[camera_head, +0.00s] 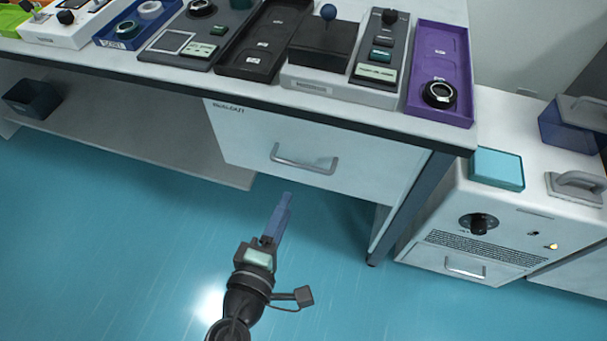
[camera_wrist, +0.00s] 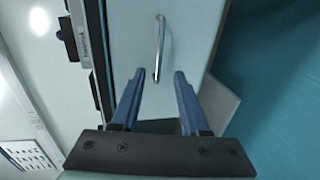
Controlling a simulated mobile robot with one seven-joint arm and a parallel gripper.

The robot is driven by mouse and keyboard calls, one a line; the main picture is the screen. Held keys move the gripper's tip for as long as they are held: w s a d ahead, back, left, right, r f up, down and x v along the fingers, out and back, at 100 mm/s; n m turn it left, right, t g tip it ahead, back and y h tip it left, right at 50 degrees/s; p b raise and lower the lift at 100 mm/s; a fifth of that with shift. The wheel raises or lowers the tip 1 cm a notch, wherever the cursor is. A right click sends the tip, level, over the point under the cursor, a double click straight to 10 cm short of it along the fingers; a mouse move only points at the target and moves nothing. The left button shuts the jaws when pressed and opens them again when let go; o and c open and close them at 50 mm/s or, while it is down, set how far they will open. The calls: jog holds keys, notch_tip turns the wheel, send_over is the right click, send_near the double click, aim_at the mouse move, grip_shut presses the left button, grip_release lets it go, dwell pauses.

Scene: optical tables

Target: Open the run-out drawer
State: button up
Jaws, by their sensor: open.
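The run-out drawer (camera_head: 240,147) is a white front with a dark label at its upper left, set under the table top. It looks shut. Its silver bar handle (camera_head: 304,161) sits mid-front. In the wrist view the handle (camera_wrist: 159,48) stands beyond the fingertips, roughly between them and a little ahead. My gripper (camera_head: 287,198) has blue fingers and is in front of and below the handle in the head view, apart from it. In the wrist view my gripper (camera_wrist: 157,76) is open and empty, with a clear gap between the fingers.
The table top (camera_head: 300,91) above carries dark consoles, a black tray (camera_head: 246,60) and a purple tray (camera_head: 440,52). A white cabinet (camera_head: 480,225) with a knob stands at the right. A dark bin (camera_head: 32,98) sits on the low shelf at the left. The blue floor in front is clear.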

aim_at(303, 165)
jog(key=b+x, duration=0.1)
jog(key=x, duration=1.2)
jog(key=shift+s, duration=0.1)
grip_shut()
dwell(0.9)
